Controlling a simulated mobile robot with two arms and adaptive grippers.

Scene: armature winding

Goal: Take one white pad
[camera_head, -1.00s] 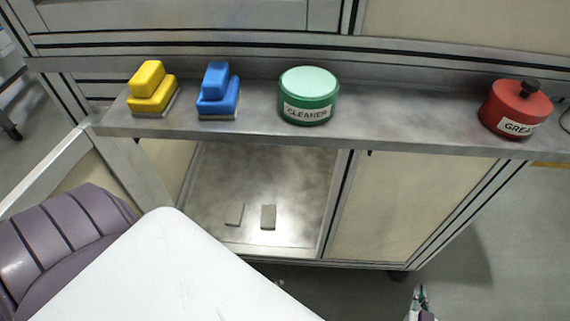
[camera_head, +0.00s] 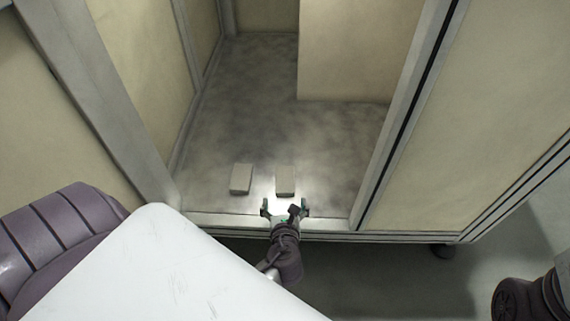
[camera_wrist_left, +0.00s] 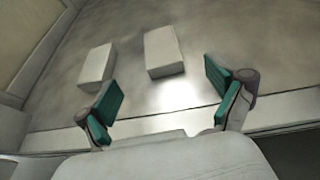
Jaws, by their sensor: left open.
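Two white pads lie flat and apart on the metal shelf floor inside the cabinet. The left pad (camera_head: 241,178) and the right pad (camera_head: 285,180) sit near the front edge. In the left wrist view the left pad (camera_wrist_left: 97,66) and the right pad (camera_wrist_left: 163,52) lie beyond the fingertips. My left gripper (camera_head: 285,207) is open and empty at the cabinet's front edge, just in front of the right pad. Its green-lined fingers (camera_wrist_left: 164,92) are spread wide in the left wrist view. My right gripper does not show.
The shelf floor (camera_head: 240,110) is bare behind the pads. A front lip (camera_head: 330,224) runs along the opening. Side posts frame it, and a pale block or panel (camera_head: 345,50) stands at the back right.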

